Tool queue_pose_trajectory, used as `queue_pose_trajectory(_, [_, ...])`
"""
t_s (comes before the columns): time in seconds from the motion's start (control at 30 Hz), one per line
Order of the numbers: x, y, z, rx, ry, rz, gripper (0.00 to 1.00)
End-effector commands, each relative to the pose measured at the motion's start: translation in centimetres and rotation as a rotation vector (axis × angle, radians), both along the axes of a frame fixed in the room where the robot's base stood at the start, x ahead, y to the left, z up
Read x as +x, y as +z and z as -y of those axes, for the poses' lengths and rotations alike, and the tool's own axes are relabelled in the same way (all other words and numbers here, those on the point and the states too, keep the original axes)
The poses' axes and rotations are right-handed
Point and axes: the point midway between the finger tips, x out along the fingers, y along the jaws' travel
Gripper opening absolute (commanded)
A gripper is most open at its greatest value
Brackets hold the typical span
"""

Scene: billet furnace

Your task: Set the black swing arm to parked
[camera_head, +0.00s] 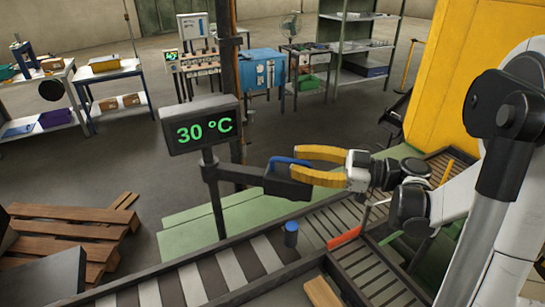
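The black swing arm (286,187) reaches right from near the display post and ends in a thick black block. A bent blue handle (277,160) rises from its top. My gripper (297,162) comes in from the right with its two yellow fingers spread apart. In this view the blue handle lies between the fingertips. I cannot tell whether the fingers touch it. The lower finger covers part of the block and the base of the handle. A short blue-topped post (291,235) stands below the arm, apart from it.
A display reading 30 °C (200,125) stands on a post left of the arm. Slatted conveyor tracks (225,270) run below. A yellow cabinet (450,80) stands at the right, and wooden pallets (65,235) lie at the left. Workbenches and shelves stand farther back.

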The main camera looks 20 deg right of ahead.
Motion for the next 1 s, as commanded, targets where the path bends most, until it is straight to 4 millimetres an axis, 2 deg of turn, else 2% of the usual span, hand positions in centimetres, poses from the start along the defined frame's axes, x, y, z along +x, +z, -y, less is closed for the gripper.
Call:
queue_pose_trajectory(0.1, [1.1,0.0,-2.2,0.0,0.005,-0.001,0.33])
queue_pose_trajectory(0.3, [2.5,0.0,-4.4,-0.001,0.002,-0.002,0.33])
queue_pose_trajectory(0.67, [2.9,0.0,-5.0,0.0,0.0,-0.002,0.33])
queue_pose_trajectory(0.7, [2.9,0.0,-5.0,0.0,0.0,-0.002,0.29])
queue_pose_trajectory(0.8, [2.9,0.0,-5.0,0.0,0.0,-0.002,0.0])
queue_pose_trajectory(1.0, [2.9,0.0,-5.0,0.0,0.0,-0.002,0.0])
